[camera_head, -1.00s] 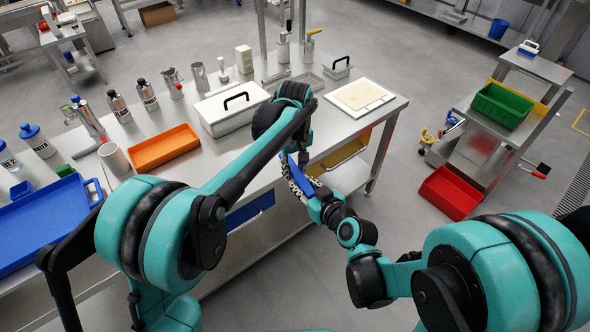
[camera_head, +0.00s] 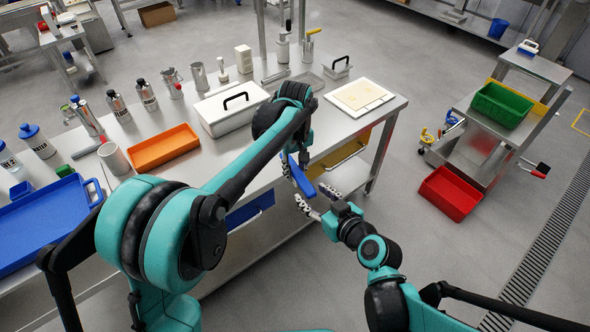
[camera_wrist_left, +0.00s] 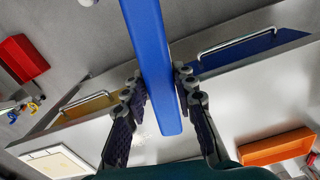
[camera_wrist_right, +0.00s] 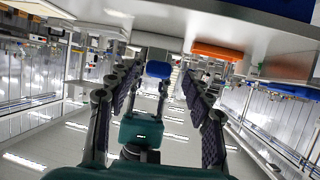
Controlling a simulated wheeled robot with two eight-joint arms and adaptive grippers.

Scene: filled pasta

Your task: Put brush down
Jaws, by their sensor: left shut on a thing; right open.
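The blue brush (camera_head: 303,181) is in my left gripper (camera_head: 292,158), at the front edge of the workbench, in the head view. In the left wrist view the brush (camera_wrist_left: 153,55) shows as a long blue bar between the fingers of my left gripper (camera_wrist_left: 157,88), which is shut on it. Bristles cannot be made out. My right gripper (camera_head: 316,196) is open and empty, just in front of the brush's lower end. In the right wrist view the brush's blue end (camera_wrist_right: 158,69) shows between the spread fingers, apart from them.
On the workbench are an orange tray (camera_head: 164,148), a blue tray (camera_head: 45,222), a white lidded box (camera_head: 232,108), a white board (camera_head: 359,97) and several bottles. A cart with green (camera_head: 502,104) and red (camera_head: 450,193) bins stands at right. Bare bench top lies behind my left arm.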

